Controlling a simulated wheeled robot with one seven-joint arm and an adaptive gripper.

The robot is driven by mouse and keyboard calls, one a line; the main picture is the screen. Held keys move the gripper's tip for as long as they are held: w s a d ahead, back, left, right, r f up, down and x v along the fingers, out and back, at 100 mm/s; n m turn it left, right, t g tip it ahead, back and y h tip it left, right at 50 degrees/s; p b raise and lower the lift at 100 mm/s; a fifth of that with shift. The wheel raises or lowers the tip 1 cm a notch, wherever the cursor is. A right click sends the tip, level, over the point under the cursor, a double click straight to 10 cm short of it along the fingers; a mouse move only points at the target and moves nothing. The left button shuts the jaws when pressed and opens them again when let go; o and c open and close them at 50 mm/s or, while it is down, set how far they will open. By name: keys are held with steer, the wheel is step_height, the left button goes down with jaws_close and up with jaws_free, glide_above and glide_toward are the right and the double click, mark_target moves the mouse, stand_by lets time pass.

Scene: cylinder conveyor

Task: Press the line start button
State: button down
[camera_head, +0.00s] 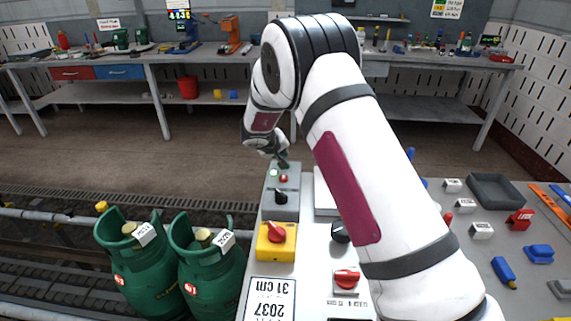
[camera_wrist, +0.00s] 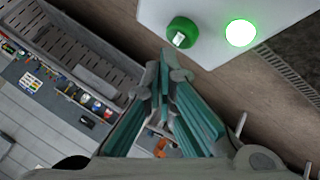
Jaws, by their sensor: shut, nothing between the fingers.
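My gripper (camera_head: 282,163) is over the far end of the box. In the wrist view my gripper (camera_wrist: 165,62) is shut and empty, its tips just short of the green button in the picture; contact cannot be told.
A yellow box with a red knob (camera_head: 276,242) stands in front of the control box. Two green gas cylinders (camera_head: 135,262) stand on the conveyor at left. The right bench holds a grey tray (camera_head: 497,190) and small coloured parts. A workbench (camera_head: 110,73) lines the back wall.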

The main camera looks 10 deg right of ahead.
steer(key=shift+r+p, duration=1.15)
steer(key=shift+r, duration=1.35)
